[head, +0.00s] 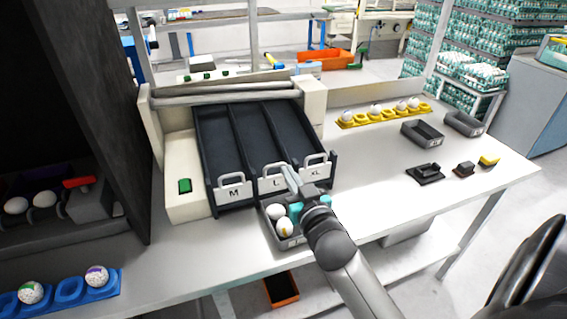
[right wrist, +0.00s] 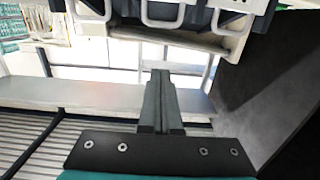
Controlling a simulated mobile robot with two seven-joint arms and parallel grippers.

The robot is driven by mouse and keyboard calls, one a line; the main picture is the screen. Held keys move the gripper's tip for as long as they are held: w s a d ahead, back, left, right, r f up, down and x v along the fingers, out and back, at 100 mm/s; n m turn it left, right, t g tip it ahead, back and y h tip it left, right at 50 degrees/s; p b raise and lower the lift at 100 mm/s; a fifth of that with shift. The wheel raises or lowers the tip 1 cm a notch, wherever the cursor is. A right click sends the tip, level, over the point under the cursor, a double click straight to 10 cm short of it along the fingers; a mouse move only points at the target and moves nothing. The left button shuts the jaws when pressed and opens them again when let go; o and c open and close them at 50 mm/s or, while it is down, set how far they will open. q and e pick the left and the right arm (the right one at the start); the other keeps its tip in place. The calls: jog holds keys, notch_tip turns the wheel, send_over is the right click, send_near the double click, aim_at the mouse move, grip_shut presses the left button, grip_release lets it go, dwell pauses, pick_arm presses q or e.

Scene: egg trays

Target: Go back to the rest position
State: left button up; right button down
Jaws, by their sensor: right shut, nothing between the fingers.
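My right gripper (head: 290,182) is in the middle of the head view, in front of the L lane of the dark sorter (head: 257,140). Its fingers are together and empty; the right wrist view shows the closed fingers (right wrist: 160,105) pointing towards the sorter's handles. Just below the gripper, a small grey tray (head: 290,242) holds white eggs (head: 277,212), partly hidden by my right wrist. My left gripper does not show in either view.
A blue egg tray (head: 70,290) with eggs lies at the front left. A yellow egg tray (head: 355,122) and grey bins (head: 422,132) stand at the right back. A dark upright panel (head: 100,110) rises at left.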

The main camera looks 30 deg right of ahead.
jog(key=v, duration=0.3)
